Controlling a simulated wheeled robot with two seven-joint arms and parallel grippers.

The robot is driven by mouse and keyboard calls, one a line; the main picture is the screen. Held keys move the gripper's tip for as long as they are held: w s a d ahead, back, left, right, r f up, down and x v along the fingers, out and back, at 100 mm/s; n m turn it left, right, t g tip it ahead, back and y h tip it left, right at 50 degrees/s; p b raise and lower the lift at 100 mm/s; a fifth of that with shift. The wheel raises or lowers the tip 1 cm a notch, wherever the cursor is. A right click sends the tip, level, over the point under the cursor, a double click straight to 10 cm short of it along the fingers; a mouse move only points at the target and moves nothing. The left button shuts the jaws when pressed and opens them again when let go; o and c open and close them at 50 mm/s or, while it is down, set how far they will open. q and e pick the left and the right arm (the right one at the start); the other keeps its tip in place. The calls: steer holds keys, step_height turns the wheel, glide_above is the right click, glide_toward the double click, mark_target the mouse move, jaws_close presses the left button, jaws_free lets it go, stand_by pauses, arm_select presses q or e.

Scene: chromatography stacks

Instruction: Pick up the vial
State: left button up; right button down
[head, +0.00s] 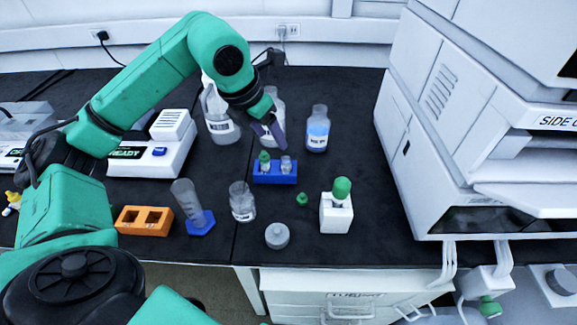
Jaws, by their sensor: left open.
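A small blue rack (262,178) stands on the black bench near the middle. It holds a green-capped vial (264,166) on its left side and a clear vial (286,166), with no green cap showing, on its right side. I cannot tell which vial is meant. My left gripper (271,138) is open, pointing down just above and behind the rack, and seems apart from both vials. Its fingers are dark and partly overlap the bottles behind. My right gripper is not in view.
Bottles (318,132) stand behind the rack. In front are a glass jar (242,204), a loose green cap (302,199), a grey round piece (277,236) and a white block (336,217) with a green top. A large white instrument (425,150) bounds the right.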

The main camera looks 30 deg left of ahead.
mark_target(286, 158)
arm_select(q)
steer(key=p+x, duration=0.1)
steer(key=x, duration=1.1)
steer(key=shift+w+d, duration=0.15)
steer(key=shift+d, duration=0.05)
steer(key=shift+r, duration=0.1)
jaws_close()
